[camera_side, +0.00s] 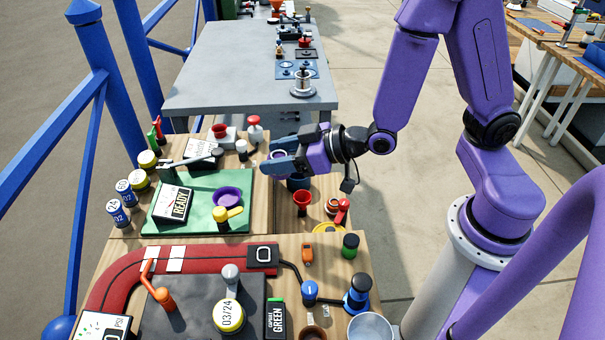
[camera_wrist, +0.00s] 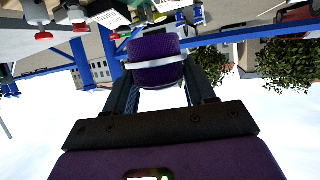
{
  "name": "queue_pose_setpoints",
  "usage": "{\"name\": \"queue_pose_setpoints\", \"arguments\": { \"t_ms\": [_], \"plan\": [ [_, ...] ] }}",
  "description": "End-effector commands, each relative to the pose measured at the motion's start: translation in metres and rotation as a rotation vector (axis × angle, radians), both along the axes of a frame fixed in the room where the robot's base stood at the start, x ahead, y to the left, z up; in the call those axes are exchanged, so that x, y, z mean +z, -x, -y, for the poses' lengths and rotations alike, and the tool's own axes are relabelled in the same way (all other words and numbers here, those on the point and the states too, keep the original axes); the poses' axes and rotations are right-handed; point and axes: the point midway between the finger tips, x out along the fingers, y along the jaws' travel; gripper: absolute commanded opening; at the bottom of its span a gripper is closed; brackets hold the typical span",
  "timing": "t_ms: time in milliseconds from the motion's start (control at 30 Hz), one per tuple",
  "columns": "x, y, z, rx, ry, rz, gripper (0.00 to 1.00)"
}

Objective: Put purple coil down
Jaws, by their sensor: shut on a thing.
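My gripper (camera_side: 275,164) is shut on the purple coil, which is held up in the air over the right part of the wooden bench. In the wrist view the purple coil (camera_wrist: 155,48) is a short purple cylinder with a pale band, gripped between the two dark fingers of my gripper (camera_wrist: 158,80). In the side view the fingers hide most of the coil, and only a small pale and purple bit (camera_side: 277,153) shows at the tips. I see nothing supporting it from below.
A grey table (camera_side: 225,70) lies behind.

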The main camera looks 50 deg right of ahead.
Motion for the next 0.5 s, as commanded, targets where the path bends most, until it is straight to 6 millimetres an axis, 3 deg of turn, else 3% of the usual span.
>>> {"name": "queue_pose_setpoints", "arguments": {
  "t_ms": [300,500],
  "plan": [
    [-0.056,-0.035,0.061,0.009,0.003,-0.009,0.14],
    [-0.095,-0.043,0.104,0.033,0.001,-0.008,0.14]
  ]
}}
